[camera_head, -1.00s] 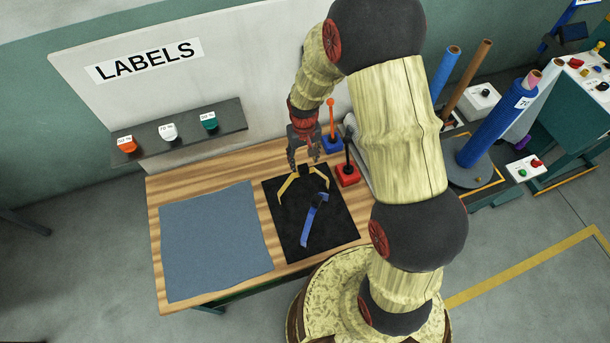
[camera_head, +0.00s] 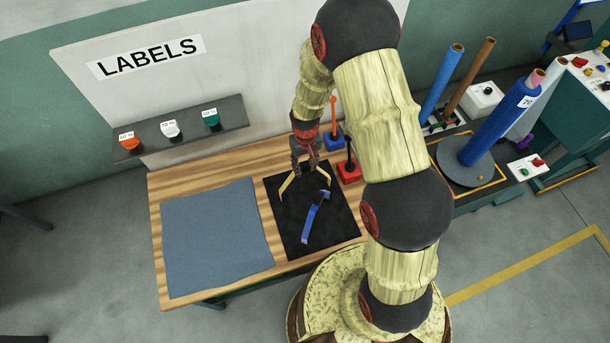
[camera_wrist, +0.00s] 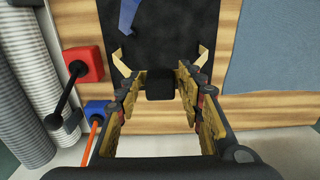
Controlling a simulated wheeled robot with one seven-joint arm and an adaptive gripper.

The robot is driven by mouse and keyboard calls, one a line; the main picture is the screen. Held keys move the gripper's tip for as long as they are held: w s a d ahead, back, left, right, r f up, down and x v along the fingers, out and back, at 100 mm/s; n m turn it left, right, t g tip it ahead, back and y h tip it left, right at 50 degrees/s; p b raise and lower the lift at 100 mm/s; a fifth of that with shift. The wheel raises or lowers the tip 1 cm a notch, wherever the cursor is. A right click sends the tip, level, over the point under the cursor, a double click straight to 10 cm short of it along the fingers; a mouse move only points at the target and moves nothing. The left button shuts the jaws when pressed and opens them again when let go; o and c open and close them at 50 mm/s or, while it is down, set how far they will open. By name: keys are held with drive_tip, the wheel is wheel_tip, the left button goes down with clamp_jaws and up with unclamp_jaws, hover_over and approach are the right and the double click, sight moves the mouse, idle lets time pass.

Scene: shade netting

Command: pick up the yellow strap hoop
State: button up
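The yellow strap hoop (camera_head: 287,184) lies at the back of the black mat (camera_head: 290,242) on the wooden table. In the wrist view its two pale yellow arms (camera_wrist: 119,61) show on either side, and a black block (camera_wrist: 160,85) lies between my fingers. My gripper (camera_head: 305,166) points down over the hoop's back part and hides some of it. In the wrist view my gripper (camera_wrist: 160,100) has its fingers spread apart, one on each side of the black block. I see no clear contact.
A blue-based post with an orange handle (camera_head: 333,138) and a red-based post with a black handle (camera_head: 349,170) stand close right of my gripper. A blue-grey cloth (camera_head: 215,238) covers the table's left. A shelf with labelled items (camera_head: 180,140) hangs behind.

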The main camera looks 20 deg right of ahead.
clamp_jaws()
drive_tip(key=shift+r, duration=0.2)
idle(0.5)
